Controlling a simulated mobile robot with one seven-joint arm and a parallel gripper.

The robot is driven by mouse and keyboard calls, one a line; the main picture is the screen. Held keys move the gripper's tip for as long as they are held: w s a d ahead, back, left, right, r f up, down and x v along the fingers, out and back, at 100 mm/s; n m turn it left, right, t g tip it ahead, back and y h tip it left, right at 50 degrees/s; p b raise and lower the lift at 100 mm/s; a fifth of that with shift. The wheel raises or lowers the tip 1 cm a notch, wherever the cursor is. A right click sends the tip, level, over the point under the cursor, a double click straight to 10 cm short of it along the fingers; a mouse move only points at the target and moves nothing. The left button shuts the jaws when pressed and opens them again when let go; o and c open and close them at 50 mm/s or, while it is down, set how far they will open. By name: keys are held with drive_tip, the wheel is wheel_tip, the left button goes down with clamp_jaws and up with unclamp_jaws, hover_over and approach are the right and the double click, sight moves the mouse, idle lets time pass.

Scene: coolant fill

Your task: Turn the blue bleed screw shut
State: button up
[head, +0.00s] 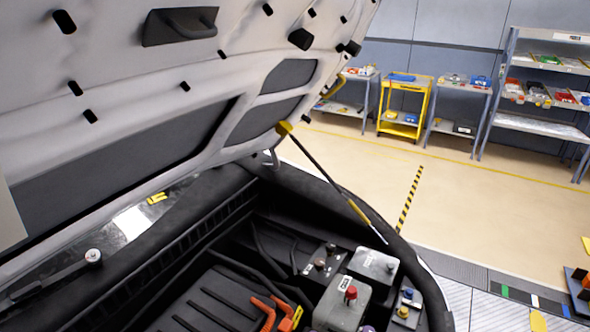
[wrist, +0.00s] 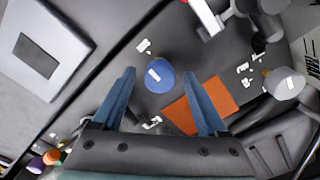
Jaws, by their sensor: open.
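The blue bleed screw (wrist: 159,75) shows in the wrist view as a round blue head with a white mark across its top. It sits on a dark grey panel with small white markings around it. In the head view a small blue head, likely the same screw (head: 408,293), shows on a dark bracket at the right of the engine bay. My gripper (wrist: 158,72) is open, with one blue-grey finger to each side of the screw in the picture. I cannot tell whether the fingertips are level with it or above it. The gripper is not visible in the head view.
An orange patch (wrist: 207,103) lies by the right finger, and a grey knob (wrist: 284,83) stands further right. In the head view, a grey tank with a red cap (head: 350,293) stands left of the bracket. The hood strut (head: 330,182) and raised hood (head: 120,110) are close by.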

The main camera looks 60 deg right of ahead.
drive_tip(key=shift+r, duration=0.1)
wheel_tip(320, 180, up, 13)
drive_tip(key=shift+b, duration=0.4)
idle(0.8)
